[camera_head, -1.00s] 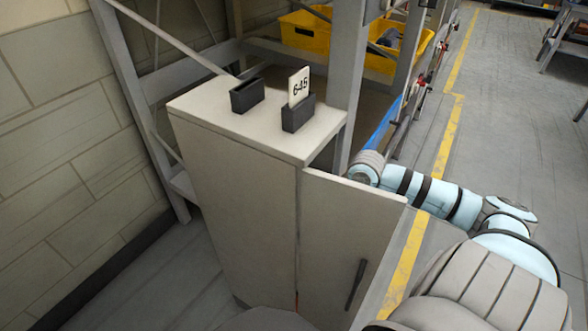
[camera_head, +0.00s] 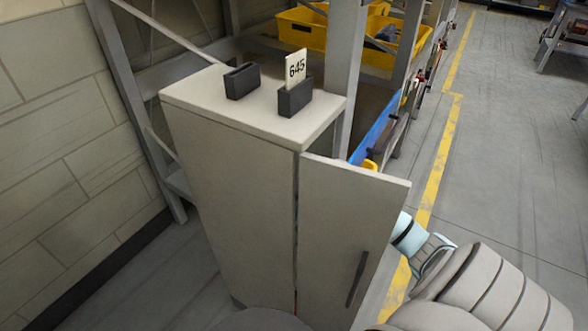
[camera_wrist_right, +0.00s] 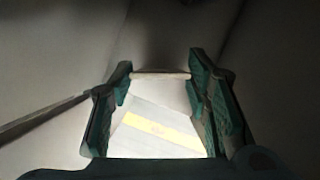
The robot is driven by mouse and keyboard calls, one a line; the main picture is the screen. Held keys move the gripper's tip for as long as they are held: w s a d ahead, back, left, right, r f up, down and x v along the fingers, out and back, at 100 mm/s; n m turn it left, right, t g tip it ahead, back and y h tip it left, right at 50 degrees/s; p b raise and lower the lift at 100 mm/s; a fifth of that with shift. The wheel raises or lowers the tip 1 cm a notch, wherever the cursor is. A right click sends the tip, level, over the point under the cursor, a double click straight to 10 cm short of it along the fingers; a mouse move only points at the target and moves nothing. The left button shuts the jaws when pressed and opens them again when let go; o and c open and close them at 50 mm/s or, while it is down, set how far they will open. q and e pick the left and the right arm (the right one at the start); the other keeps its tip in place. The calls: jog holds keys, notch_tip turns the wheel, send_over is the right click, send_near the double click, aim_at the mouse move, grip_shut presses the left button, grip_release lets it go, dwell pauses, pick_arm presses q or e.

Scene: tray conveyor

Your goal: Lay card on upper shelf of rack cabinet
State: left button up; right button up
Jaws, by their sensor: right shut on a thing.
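The pale rack cabinet (camera_head: 230,190) stands in the middle of the head view. Its door (camera_head: 345,230) is swung open towards me and hides the inside and the shelves. My right arm passes behind the door, so my right gripper is hidden in the head view. In the right wrist view my right gripper (camera_wrist_right: 160,105) has its dark green fingers on either side of a pale card (camera_wrist_right: 155,105) with a yellow band, and is shut on it. Dim, plain surfaces surround it. A thin edge runs in from the left; I cannot tell whether it is a shelf. My left gripper is not in view.
Two dark holders stand on the cabinet top, one empty (camera_head: 242,81) and one (camera_head: 295,97) with a sign (camera_head: 296,68) reading 645. A metal frame with yellow bins (camera_head: 302,31) stands behind. A block wall is at left; open floor lies right.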

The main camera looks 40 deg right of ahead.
jog(key=o, duration=0.8)
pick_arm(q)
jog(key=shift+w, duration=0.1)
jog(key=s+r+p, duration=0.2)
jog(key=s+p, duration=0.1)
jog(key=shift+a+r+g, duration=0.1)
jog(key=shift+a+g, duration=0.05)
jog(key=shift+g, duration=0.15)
pick_arm(e)
jog(key=v, duration=0.7)
jog(key=shift+r, duration=0.25)
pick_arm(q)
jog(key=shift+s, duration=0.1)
